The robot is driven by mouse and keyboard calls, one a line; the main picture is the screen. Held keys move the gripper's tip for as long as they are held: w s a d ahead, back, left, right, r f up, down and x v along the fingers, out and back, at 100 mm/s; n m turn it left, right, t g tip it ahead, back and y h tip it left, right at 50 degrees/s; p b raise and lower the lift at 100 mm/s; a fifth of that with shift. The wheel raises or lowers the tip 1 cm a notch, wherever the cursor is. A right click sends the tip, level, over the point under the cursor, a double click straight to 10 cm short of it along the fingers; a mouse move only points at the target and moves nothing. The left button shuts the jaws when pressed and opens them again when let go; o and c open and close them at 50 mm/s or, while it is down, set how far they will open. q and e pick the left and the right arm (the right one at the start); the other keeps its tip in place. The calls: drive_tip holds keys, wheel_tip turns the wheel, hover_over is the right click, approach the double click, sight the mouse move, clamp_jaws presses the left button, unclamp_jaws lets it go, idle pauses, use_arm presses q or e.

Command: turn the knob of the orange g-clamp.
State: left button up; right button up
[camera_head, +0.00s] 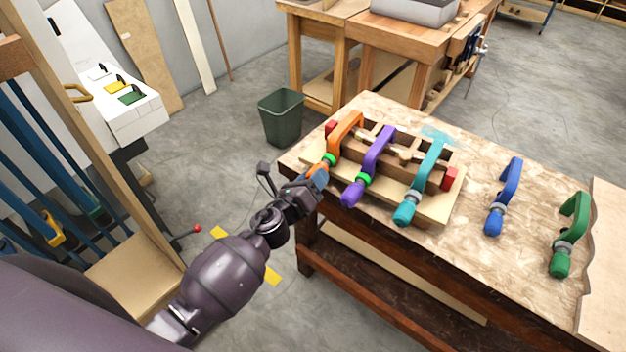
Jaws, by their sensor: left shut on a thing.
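The orange g-clamp (345,131) sits at the left end of a wooden bending form (430,207) on the workbench. Its frame arches over the form, and a green ring (329,160) shows near its screw end. My left gripper (317,177) is shut on the orange knob (313,170) at the clamp's near end and partly hides it. A purple g-clamp (377,150) and a teal g-clamp (427,165) are on the same form, to the right of the orange one. My right gripper is not in view.
A blue clamp (505,190) and a green clamp (573,225) lie on the workbench (480,255) at the right. Red blocks (449,179) stand at the form's ends. A dark green bin (281,116) stands on the floor behind the bench's left corner.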

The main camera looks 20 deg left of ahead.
use_arm(q)
drive_tip(key=shift+w+r+m, duration=0.1)
drive_tip(key=shift+r+m, duration=0.1)
drive_tip(key=shift+m, duration=2)
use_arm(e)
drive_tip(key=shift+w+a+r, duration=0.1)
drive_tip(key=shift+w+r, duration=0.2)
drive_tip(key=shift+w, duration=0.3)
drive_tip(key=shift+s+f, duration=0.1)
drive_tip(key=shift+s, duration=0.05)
